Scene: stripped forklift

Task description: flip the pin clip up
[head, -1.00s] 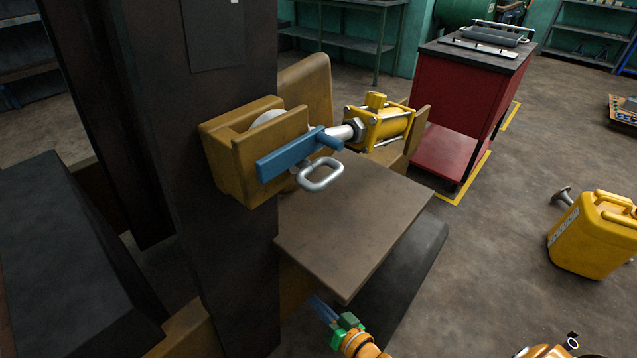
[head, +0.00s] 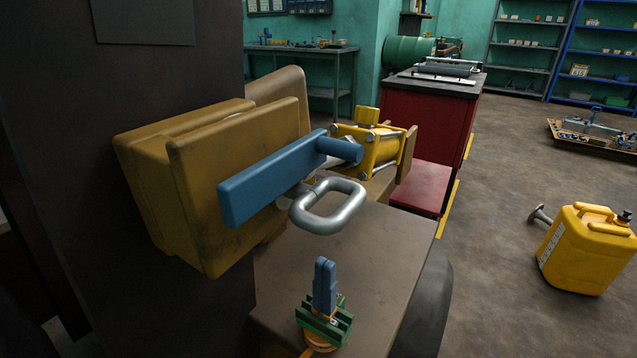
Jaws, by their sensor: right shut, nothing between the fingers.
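The pin clip (head: 328,206) looks to be the silver metal ring that sticks out toward me below the blue bar. The blue bar (head: 270,184) with a round blue handle lies across the front of the ochre bracket (head: 215,190). A yellow cylinder (head: 372,145) sits behind the bar's right end. My right gripper (head: 325,268), with blue fingers and a green body, points up below the ring, apart from it. Its fingers are together and empty. The clip's attachment is partly hidden behind the bar. My left gripper is not in view.
A flat brown plate (head: 385,250) lies below the bracket. The dark mast (head: 75,130) stands at left. A red cabinet (head: 432,125) stands behind, and a yellow canister (head: 585,248) stands on the floor at right. Air is free right of the ring.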

